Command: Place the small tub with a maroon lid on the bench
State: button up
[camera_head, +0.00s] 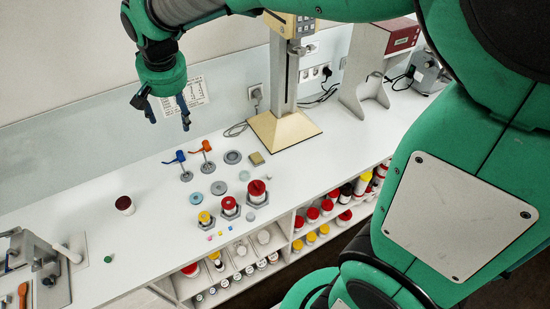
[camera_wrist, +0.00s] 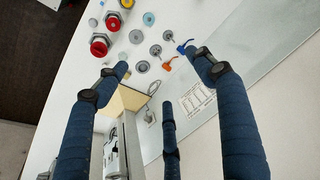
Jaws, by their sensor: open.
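The small white tub with a maroon lid (camera_head: 124,205) stands upright on the white bench (camera_head: 90,245), left of the middle in the head view. My gripper (camera_head: 168,118) is open and empty, in the air above the back of the bench, up and to the right of the tub and apart from it. In the wrist view my gripper's spread fingers (camera_wrist: 160,80) have nothing between them. I cannot make out the tub clearly in the wrist view.
Red-lidded (camera_head: 229,205) and yellow-lidded (camera_head: 204,217) containers in hexagonal holders stand right of the tub. Behind them are blue and orange handled tools (camera_head: 206,148) and a stand with a cream base (camera_head: 284,130). Shelves below hold jars. Bench around the tub is clear.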

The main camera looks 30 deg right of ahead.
jog(key=s+d, duration=0.4)
jog(key=s, duration=0.6)
jog(key=s+d+r+n+t, duration=0.1)
jog(key=s+d, duration=0.4)
jog(key=s, duration=0.4)
jog(key=s+d+r+t, duration=0.1)
jog(key=s+d, duration=0.4)
jog(key=s, duration=0.5)
jog(key=shift+s+d+h, duration=0.2)
jog(key=shift+s+h, duration=0.1)
jog(key=shift+s, duration=0.05)
jog(key=shift+f, duration=0.15)
notch_tip(320, 180, down, 18)
jog(key=b, duration=1.7)
jog(key=shift+r+b, duration=0.25)
jog(key=shift+b, duration=0.1)
